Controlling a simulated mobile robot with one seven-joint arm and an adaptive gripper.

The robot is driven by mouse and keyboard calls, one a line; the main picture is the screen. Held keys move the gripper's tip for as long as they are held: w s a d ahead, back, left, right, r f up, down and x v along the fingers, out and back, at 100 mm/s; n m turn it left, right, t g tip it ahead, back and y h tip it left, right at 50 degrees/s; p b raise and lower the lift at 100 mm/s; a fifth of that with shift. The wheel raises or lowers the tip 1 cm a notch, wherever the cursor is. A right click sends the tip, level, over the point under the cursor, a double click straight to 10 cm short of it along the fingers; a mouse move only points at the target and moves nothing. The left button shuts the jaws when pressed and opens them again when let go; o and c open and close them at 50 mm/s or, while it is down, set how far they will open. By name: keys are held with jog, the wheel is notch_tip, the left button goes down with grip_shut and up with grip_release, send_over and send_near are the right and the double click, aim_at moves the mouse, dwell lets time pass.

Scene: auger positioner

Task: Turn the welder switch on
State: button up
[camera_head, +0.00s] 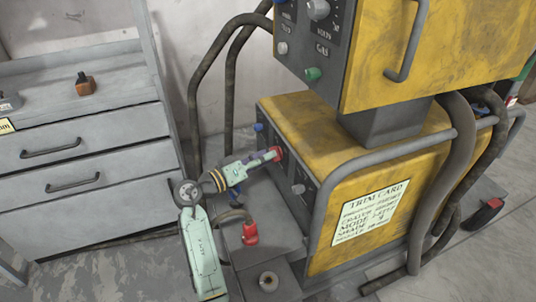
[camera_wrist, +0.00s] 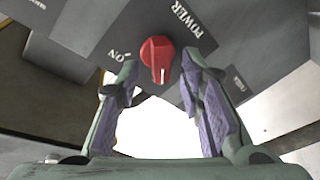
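The welder switch is a red rotary knob (camera_wrist: 157,55) with a white pointer line, on a dark grey panel (camera_wrist: 110,30) marked "POWER" and "ON". In the wrist view it lies just beyond and between my fingertips. My gripper (camera_wrist: 155,75) is open, with a purple-padded finger on each side of the knob; I cannot tell whether either touches it. In the head view my gripper (camera_head: 268,158) reaches the front panel of the lower yellow welder unit (camera_head: 350,140). There the red knob (camera_head: 277,153) shows at the fingertips, partly hidden.
The upper yellow unit (camera_head: 385,60) overhangs the lower one. Grey tube rails (camera_head: 325,200) and thick hoses (camera_head: 455,190) flank the welder. A red connector (camera_head: 250,233) sits below my gripper. A grey drawer cabinet (camera_head: 80,180) stands left, with bare floor in front.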

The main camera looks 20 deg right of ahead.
jog(key=shift+x, duration=0.85)
jog(key=shift+c, duration=0.2)
grip_shut()
